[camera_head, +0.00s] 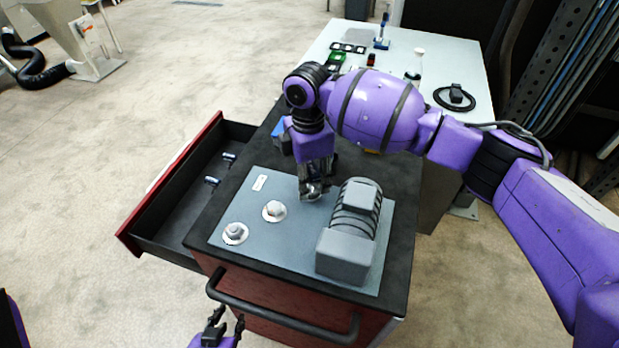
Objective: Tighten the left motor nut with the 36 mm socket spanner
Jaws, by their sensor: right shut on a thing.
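A grey plate (290,247) lies on the dark top of the tool cabinet and carries a grey motor (352,240). Two hex nuts on round washers show on the plate: one further left and nearer (235,232), one to its right (274,209). My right gripper (313,190) points down over the plate just left of the motor. It is shut on a small metallic thing that looks like a socket spanner, mostly hidden by the fingers; its size cannot be read. My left gripper (229,322) is open and empty at the bottom edge, in front of the cabinet.
An open drawer (165,200) juts out left of the cabinet, with two small metal pieces (211,181) inside. A dark handle bar (280,315) runs along the cabinet's front. A light table (440,75) with small items stands behind.

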